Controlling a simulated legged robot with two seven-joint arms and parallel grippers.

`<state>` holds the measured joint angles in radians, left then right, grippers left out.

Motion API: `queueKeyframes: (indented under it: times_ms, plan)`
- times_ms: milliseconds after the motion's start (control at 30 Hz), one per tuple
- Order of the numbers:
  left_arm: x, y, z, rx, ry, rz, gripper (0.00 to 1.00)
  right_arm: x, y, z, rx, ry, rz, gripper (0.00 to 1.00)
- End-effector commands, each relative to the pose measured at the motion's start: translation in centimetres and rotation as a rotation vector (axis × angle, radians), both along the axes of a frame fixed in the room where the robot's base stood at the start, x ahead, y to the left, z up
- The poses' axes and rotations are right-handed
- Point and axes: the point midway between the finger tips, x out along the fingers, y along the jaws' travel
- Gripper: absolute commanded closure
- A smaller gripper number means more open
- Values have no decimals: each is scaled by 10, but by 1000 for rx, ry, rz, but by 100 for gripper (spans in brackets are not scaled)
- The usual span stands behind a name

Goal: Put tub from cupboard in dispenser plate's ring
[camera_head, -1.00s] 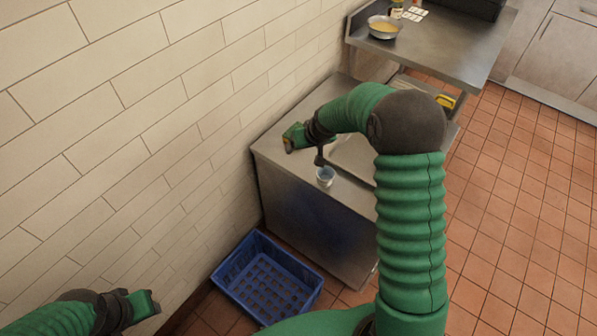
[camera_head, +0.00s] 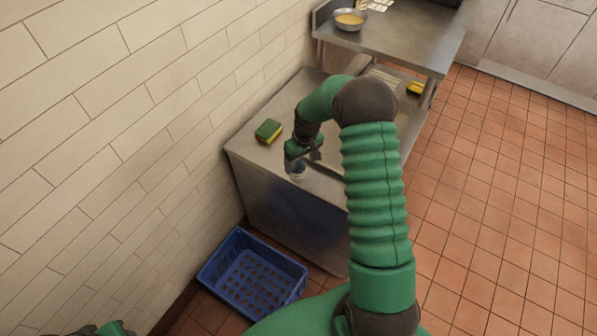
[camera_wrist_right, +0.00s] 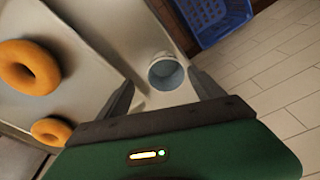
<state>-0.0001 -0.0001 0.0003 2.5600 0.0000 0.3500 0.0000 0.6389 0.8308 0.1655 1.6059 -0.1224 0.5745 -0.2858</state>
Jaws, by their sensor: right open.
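A small whitish-blue tub (camera_head: 298,172) stands upright on the steel counter, close to its front edge. In the right wrist view the tub (camera_wrist_right: 166,72) shows its open top, in line with the gap between my fingers. My right gripper (camera_head: 303,153) is open right at the tub in the head view. In the wrist view its two fingers (camera_wrist_right: 160,80) point to either side of the tub; I cannot tell whether they touch it. My left gripper (camera_head: 115,328) is only partly seen at the bottom left edge. I cannot make out the dispenser plate or its ring.
A green and yellow sponge (camera_head: 268,131) lies on the counter (camera_head: 250,150) left of my right gripper. Bagels (camera_wrist_right: 28,67) lie beside the tub in the wrist view. A blue crate (camera_head: 207,273) stands on the floor. A bowl (camera_head: 350,20) stands on the far table.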

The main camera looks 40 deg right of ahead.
Motion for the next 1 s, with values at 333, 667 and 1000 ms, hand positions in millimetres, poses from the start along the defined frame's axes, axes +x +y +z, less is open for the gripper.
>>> queueKeyframes:
  times_ms: [333,667,1000]
  plan:
    - [0,0,-2,0,0,0,64,6,5,-37,0,-1,0,23]
    - [0,0,-2,0,0,0,64,6,4,-37,1,0,0,53]
    - [0,0,-2,0,0,0,64,6,4,-37,1,0,0,92]
